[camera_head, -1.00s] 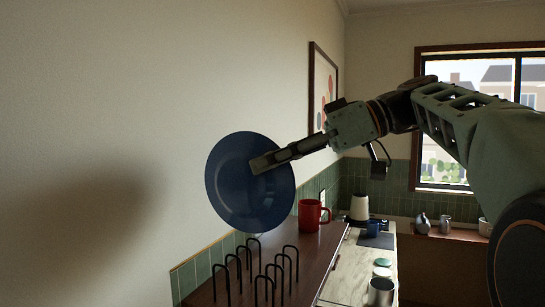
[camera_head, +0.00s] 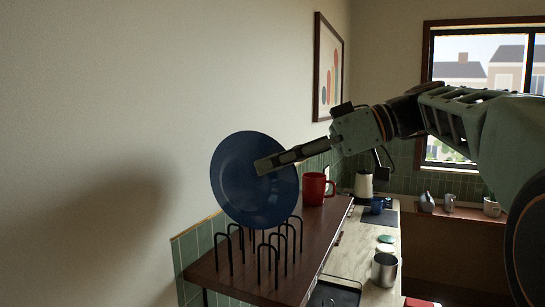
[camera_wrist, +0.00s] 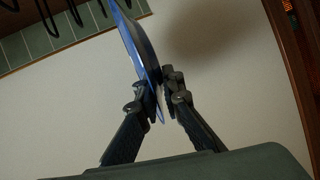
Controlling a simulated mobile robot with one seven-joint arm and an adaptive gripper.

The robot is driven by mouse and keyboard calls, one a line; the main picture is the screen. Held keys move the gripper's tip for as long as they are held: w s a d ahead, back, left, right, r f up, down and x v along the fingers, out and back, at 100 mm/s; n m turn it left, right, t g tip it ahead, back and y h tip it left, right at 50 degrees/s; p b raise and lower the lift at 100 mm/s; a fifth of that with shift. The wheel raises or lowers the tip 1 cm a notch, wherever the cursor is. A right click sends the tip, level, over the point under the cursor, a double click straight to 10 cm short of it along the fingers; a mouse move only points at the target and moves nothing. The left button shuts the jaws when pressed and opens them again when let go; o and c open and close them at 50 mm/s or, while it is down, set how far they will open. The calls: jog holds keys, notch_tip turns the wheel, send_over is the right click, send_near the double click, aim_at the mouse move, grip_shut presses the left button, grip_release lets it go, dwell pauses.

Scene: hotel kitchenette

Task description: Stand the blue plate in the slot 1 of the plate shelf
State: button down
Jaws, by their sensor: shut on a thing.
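The blue plate (camera_head: 240,184) is held up on edge in the head view, its face turned toward the camera and slightly tilted. My gripper (camera_head: 264,166) is shut on the plate near its right part. In the wrist view the plate (camera_wrist: 139,45) shows edge-on between the two fingers of my gripper (camera_wrist: 157,97). The plate shelf (camera_head: 245,278) is a dark wooden board with black wire hoops (camera_head: 272,252) forming slots. The plate's lower edge overlaps the hoop tops in the picture; I cannot tell whether they touch. No slot number is visible.
A red mug (camera_head: 314,188) stands on the shelf behind the plate. A wall with green tiles (camera_head: 206,240) is at the left. A metal pot (camera_head: 384,269) and a white kettle (camera_head: 363,186) stand on the lower counter at right.

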aim_at(287, 208)
jog(key=shift+f+b, duration=3.6)
jog(key=shift+f, duration=0.4)
jog(key=shift+f+b, duration=0.5)
jog(key=shift+b, duration=0.05)
jog(key=c, duration=2)
grip_release()
jog(key=v, duration=1.2)
jog(key=shift+r, duration=0.1)
